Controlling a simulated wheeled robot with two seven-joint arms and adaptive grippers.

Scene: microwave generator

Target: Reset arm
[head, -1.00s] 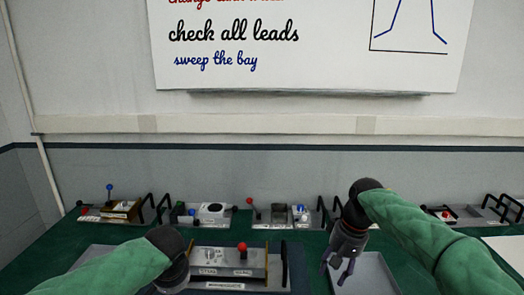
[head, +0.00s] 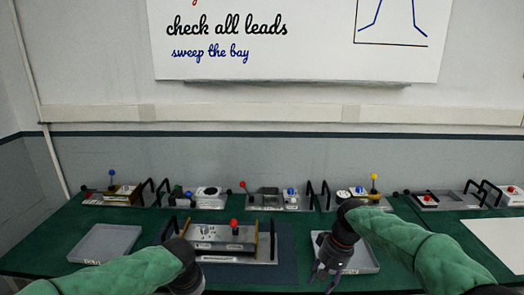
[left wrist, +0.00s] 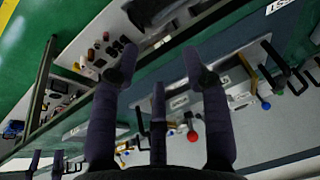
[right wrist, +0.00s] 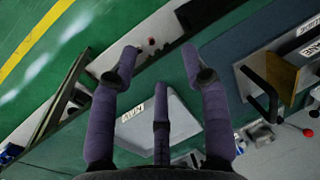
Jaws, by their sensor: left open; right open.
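My right gripper (head: 325,278) hangs at the end of the green-sleeved right arm, above the left part of a grey tray (head: 368,262). In the right wrist view its three fingers (right wrist: 160,58) are spread and empty, with a labelled tray (right wrist: 178,120) beyond them. My left arm comes in low on the left in the head view, and its fingers are below the picture edge. In the left wrist view the left fingers (left wrist: 160,60) are spread and empty, above the floor and bench equipment.
A metal unit (head: 220,240) with a red-knobbed lever (head: 234,225) stands between the arms on the green bench. Another grey tray (head: 105,243) lies at the left. Several lever and switch panels line the back (head: 265,198). A white sheet (head: 497,240) lies at right.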

